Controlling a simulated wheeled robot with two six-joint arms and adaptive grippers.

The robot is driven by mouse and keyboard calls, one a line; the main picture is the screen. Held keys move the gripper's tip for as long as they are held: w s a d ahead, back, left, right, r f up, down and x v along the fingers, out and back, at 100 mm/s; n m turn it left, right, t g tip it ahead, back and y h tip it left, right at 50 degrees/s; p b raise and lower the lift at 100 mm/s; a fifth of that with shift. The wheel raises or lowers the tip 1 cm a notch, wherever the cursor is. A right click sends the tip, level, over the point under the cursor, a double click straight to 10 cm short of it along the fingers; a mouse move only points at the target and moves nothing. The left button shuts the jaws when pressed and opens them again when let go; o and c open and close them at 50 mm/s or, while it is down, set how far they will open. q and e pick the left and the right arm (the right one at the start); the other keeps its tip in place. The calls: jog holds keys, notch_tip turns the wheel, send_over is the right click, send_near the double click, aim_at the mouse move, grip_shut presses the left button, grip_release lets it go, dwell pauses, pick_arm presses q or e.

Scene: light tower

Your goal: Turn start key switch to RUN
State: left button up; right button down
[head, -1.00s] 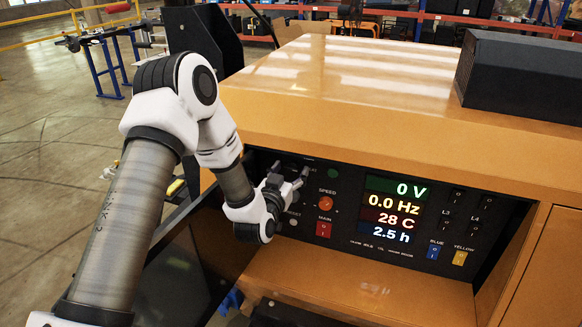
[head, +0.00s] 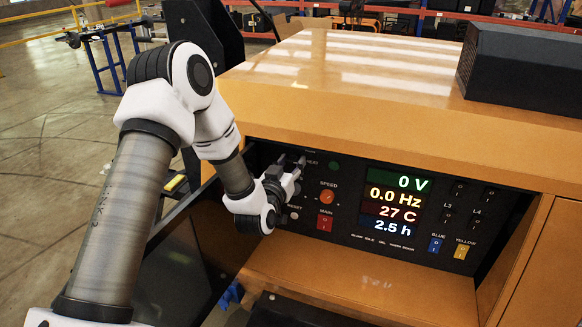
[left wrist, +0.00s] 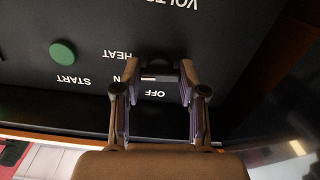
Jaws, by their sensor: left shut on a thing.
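The start key switch (left wrist: 155,77) shows between the fingers in the left wrist view as a dark part with a short pale mark across it. Upside-down labels HEAT, OFF and one ending in N surround it; the finger on the left hides part of the last. Which label the key points to I cannot tell. My left gripper (left wrist: 158,70) is shut on the key, one finger on each side. In the head view my left gripper (head: 290,163) is at the upper left of the black panel (head: 345,232) and hides the switch. My right gripper is not in view.
A green START button (left wrist: 63,52) is beside the switch. The orange SPEED knob (head: 328,197), red MAIN switch (head: 325,222) and lit displays (head: 394,204) are to the right of the gripper. The orange housing (head: 370,125) overhangs the recessed panel.

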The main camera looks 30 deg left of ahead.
pick_arm(q)
jog(key=shift+n+b, duration=3.45)
jog(key=shift+n, duration=0.35)
jog(key=o, duration=1.2)
jog(key=shift+c, duration=0.2)
jog(key=v, duration=0.7)
jog(key=shift+s, duration=0.25)
jog(key=shift+d, duration=0.1)
